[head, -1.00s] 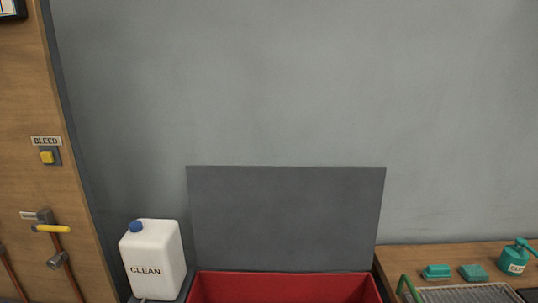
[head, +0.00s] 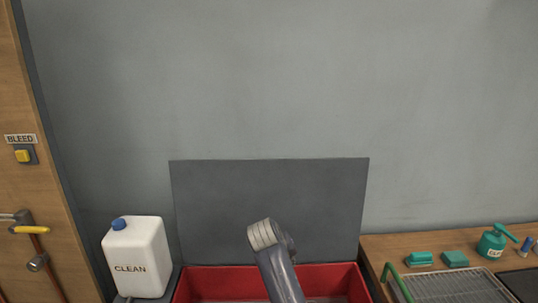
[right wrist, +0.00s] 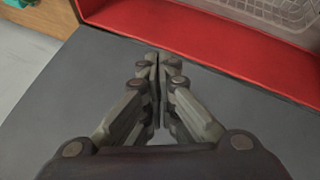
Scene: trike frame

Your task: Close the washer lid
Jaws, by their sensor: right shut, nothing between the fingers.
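The washer lid (head: 215,205) is a flat dark grey panel standing upright at the back of the red washer tub (head: 208,283) in the head view. The lid is open. In the right wrist view a broad grey panel (right wrist: 55,110), which looks like the lid, fills the lower part, with the red tub (right wrist: 205,45) above it. My right gripper (right wrist: 158,58) is shut and empty in front of this panel, its tips towards the tub. I cannot tell whether it touches the panel. In the head view an arm link of mine crosses the tub and the lid's lower part. My left gripper is not in view.
A white CLEAN jug (head: 137,262) with a blue cap stands left of the tub. A wooden bench (head: 400,242) on the right holds teal blocks (head: 419,259), a teal can (head: 492,243) and a wire rack (head: 450,287). A wire basket (right wrist: 285,12) shows inside the tub.

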